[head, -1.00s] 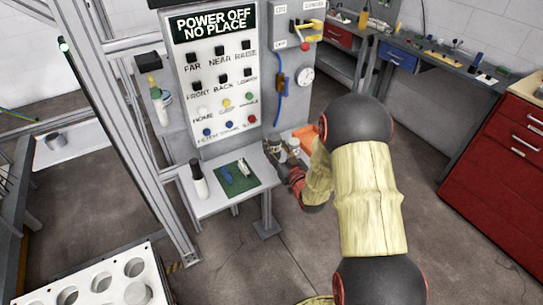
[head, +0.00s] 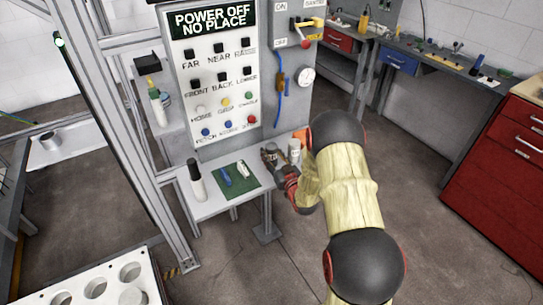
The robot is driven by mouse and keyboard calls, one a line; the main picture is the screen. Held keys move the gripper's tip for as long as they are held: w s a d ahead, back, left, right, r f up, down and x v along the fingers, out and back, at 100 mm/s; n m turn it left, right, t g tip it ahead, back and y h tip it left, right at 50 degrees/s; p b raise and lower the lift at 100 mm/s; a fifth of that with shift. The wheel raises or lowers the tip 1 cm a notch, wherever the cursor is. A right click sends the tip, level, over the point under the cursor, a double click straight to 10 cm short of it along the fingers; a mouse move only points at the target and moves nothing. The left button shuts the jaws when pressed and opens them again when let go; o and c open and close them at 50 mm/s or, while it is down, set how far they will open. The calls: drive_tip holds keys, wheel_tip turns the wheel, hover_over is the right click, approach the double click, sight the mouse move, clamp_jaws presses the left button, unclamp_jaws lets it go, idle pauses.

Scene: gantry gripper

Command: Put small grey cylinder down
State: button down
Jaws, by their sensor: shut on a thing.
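My gripper (head: 268,160) is at the right end of the small white shelf (head: 213,209) below the control panel. It is shut on the small grey cylinder (head: 271,153), which shows only as a small grey shape between the dark fingers. The fingers and wrist partly hide the cylinder. I cannot tell whether the cylinder touches the shelf or is just above it. A pale cylindrical container (head: 294,149) stands just right of my gripper, by an orange bin (head: 302,138).
On the shelf, a green mat (head: 239,184) holds a blue item and a white item. A white bottle with a black top (head: 197,182) stands to its left. The control panel (head: 217,80) rises behind, its display reading "POWER OFF NO PLACE". A white tray with round holes (head: 97,287) is at lower left.

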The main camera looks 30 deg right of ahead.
drive_tip(key=shift+r, duration=0.15)
drive_tip(key=c, duration=1.2)
unclamp_jaws()
drive_tip(key=shift+f, duration=0.2)
